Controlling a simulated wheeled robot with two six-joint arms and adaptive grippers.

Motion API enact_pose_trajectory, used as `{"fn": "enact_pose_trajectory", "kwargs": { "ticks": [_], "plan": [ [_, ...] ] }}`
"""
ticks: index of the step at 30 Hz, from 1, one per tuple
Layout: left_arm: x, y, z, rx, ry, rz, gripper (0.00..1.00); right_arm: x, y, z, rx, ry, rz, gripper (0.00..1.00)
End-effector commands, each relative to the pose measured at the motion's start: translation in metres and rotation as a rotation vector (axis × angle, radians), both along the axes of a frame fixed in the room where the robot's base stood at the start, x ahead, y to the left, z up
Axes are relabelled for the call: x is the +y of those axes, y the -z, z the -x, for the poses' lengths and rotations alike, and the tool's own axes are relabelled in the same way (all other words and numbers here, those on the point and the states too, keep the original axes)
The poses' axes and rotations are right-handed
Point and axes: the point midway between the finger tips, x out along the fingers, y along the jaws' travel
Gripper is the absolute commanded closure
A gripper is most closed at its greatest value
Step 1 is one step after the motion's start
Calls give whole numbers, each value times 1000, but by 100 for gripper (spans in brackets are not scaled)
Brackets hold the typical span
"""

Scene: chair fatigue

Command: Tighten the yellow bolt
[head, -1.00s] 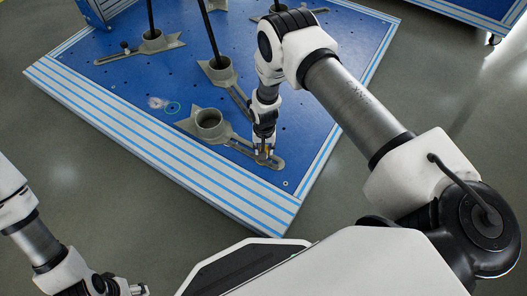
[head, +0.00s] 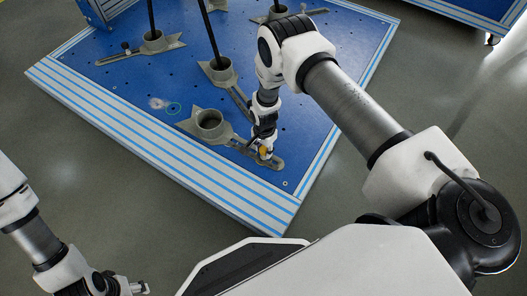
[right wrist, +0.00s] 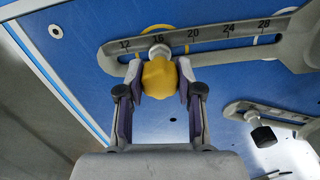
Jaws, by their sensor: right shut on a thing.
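The yellow bolt (right wrist: 160,78) has a knobbed yellow head and sits at the slot of a grey slotted bracket (right wrist: 222,36), near the 16 mark of its scale. My right gripper (right wrist: 160,85) is shut on the yellow bolt, one finger on each side of its head. In the head view my right gripper (head: 263,152) points down at the bracket's near end, with the yellow bolt (head: 265,152) partly hidden by the fingers. My left gripper (head: 138,288) is at the bottom left, far from the bolt; its fingers are too small to judge.
The bracket's round grey cup (head: 209,122) stands empty beside the right gripper. Other brackets with upright black poles (head: 213,35) stand farther back on the blue platform (head: 120,90). Another bracket with a black knob (right wrist: 263,136) shows in the right wrist view. The left floor is clear.

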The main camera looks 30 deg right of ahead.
Motion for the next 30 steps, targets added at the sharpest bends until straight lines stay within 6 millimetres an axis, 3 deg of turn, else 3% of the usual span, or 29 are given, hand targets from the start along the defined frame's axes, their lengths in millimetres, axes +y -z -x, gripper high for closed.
{"fn": "enact_pose_trajectory", "kwargs": {
  "ticks": [6, 14, 22, 28, 29, 30],
  "plan": [
    [0, -7, 0, 0, 0, 0, 40, 0, 0, 1, 1, 298, 0, 100],
    [0, -6, 0, 0, 0, 0, 40, 0, 1, 1, 1, 328, 0, 100],
    [0, -12, 0, 0, 0, 0, 40, 0, 0, 1, 2, 655, 0, 100],
    [0, -12, 0, 0, 0, 0, 40, 0, 1, 1, 3, 675, 0, 100],
    [0, -12, 0, 0, 0, 0, 40, 0, 1, 1, 3, 675, 0, 57],
    [0, -12, 0, 0, 0, 0, 40, 0, 1, 1, 2, 674, 0, 43]
  ]
}}
